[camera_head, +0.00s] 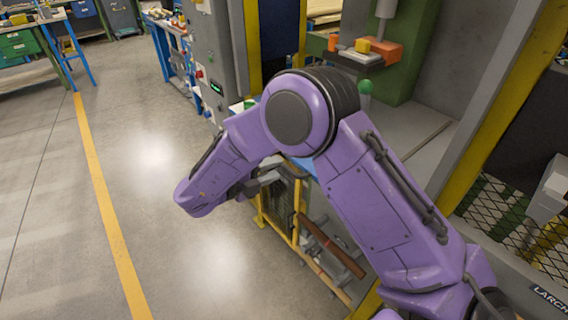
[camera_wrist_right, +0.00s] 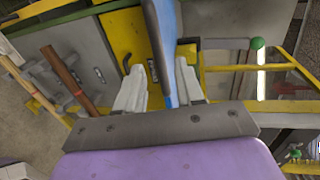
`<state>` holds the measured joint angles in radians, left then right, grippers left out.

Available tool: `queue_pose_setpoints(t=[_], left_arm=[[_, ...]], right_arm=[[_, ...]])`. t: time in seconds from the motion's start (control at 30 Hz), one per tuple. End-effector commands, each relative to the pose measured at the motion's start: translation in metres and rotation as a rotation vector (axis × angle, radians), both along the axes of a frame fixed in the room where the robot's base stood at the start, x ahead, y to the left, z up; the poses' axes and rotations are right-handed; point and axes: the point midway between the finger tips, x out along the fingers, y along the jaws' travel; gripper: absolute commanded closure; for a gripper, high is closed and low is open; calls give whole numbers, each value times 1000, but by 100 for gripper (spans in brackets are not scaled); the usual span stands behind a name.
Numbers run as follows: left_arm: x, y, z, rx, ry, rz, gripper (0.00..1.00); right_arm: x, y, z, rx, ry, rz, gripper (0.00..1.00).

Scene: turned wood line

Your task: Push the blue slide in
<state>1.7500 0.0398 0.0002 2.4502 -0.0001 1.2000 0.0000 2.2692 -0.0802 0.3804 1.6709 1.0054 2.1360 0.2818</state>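The blue slide (camera_wrist_right: 162,40) is a long, narrow blue piece seen nearly edge-on in the right wrist view. It runs down from the top edge between the two pale fingers of my right gripper (camera_wrist_right: 160,72). The fingers are apart, with a visible gap between the left finger and the blue piece; I cannot tell whether the right finger touches it. In the head view my right gripper (camera_head: 262,184) reaches the machine front beside a small strip of blue (camera_head: 306,166), mostly hidden by my purple arm. My left gripper is not in view.
A green-knobbed lever (camera_wrist_right: 257,43) stands right of the gripper. A grey cabinet (camera_head: 217,60) stands behind. Open floor (camera_head: 180,150) lies to the left.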

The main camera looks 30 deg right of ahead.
Motion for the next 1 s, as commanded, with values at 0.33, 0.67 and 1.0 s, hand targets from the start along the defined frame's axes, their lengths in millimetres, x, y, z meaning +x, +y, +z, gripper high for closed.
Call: queue_pose_setpoints(t=[0.33,0.67,1.0], left_arm=[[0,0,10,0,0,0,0],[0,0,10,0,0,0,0],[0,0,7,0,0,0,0]], right_arm=[[3,-44,-9,0,1,1,63],[4,-45,-10,-1,1,3,98],[9,-47,-11,-1,1,18,100]])
